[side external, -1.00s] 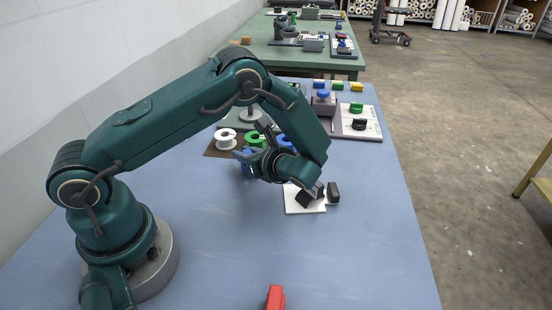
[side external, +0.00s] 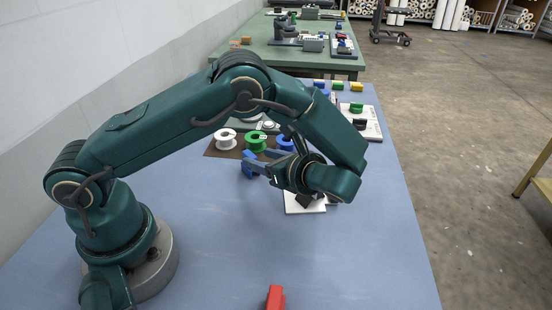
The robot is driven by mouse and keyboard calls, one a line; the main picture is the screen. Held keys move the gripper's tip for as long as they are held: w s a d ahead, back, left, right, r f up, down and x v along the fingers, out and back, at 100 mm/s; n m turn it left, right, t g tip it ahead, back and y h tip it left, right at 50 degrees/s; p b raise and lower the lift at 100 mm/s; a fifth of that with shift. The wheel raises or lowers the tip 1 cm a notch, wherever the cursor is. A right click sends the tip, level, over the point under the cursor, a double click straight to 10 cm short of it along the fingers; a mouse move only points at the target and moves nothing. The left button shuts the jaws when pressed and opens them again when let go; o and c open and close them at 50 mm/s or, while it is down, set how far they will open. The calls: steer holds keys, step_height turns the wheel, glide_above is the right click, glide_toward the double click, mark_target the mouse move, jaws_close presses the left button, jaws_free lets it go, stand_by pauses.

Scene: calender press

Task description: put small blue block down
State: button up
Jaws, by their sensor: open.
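A small blue block (side external: 246,169) is on the blue table just in front of the brown mat, at the tips of my gripper. Its outline partly merges with the fingers, so I cannot tell whether they touch it. My gripper (side external: 258,165) is open and points left, low over the table. My wrist is to its right and hides part of the white board.
White (side external: 226,139), green (side external: 255,141) and blue (side external: 285,143) spools stand on the brown mat (side external: 212,150) behind. A white board (side external: 292,207) with a black piece (side external: 305,201) lies below my wrist. A red object (side external: 274,297) is at the front. The table's front right is clear.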

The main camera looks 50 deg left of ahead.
steer(key=v, duration=0.4)
steer(key=shift+s+a+r+n, duration=0.1)
steer(key=shift+s+r+n, duration=0.05)
steer(key=shift+r+n, duration=0.15)
steer(key=s+d+r+n+t+h, duration=0.2)
steer(key=s+r+n+h, duration=0.2)
steer(key=s+n+h, duration=0.2)
steer(key=s+d+r+n+t+h, duration=0.1)
steer(key=s+r+n+t+h, duration=0.2)
steer(key=n, duration=0.8)
steer(key=s+r+h, duration=0.2)
steer(key=s+h, duration=0.1)
steer(key=h, duration=0.1)
steer(key=shift+s+d+t, duration=0.3)
steer(key=shift+d, duration=0.1)
